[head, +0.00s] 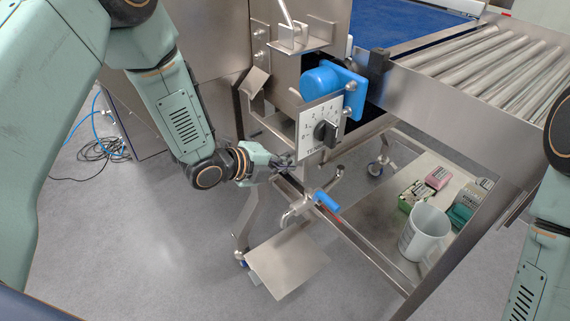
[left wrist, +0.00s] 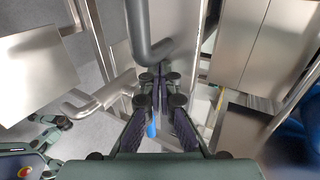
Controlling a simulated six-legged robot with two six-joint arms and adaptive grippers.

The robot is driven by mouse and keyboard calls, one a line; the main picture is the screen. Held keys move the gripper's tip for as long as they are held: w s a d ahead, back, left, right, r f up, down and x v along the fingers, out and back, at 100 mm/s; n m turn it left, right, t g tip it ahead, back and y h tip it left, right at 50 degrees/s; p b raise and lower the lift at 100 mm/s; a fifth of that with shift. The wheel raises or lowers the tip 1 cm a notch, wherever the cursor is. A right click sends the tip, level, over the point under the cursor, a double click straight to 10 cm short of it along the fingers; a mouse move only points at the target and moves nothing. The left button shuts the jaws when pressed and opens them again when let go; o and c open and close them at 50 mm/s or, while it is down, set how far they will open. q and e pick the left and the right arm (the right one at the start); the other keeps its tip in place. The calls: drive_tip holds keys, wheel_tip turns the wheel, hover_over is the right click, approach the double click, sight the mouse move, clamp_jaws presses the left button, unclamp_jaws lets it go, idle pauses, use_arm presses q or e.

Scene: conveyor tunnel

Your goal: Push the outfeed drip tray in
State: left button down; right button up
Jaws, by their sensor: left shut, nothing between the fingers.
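My left gripper (head: 288,161) is shut and empty below the white dial panel, beside the steel frame at the outfeed end. In the left wrist view its fingertips (left wrist: 161,76) are together just below a bent grey bar (left wrist: 150,38). I cannot tell whether they touch it. A steel tray-like edge (head: 272,124) shows under the conveyor, left of the dial panel, and is probably the outfeed drip tray. Most of it is hidden by the panel and frame, so how far it is out cannot be told. My right gripper is out of view.
A blue motor (head: 322,80) and a dial panel (head: 320,127) hang above the gripper. A blue-handled lever (head: 327,202) and a low steel plate (head: 288,263) are below.

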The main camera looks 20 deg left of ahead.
use_arm(q)
drive_tip(key=w+d, duration=0.3)
drive_tip(key=shift+w+b, duration=0.3)
drive_tip(key=shift+a+r, duration=0.1)
drive_tip(key=shift+a, duration=0.1)
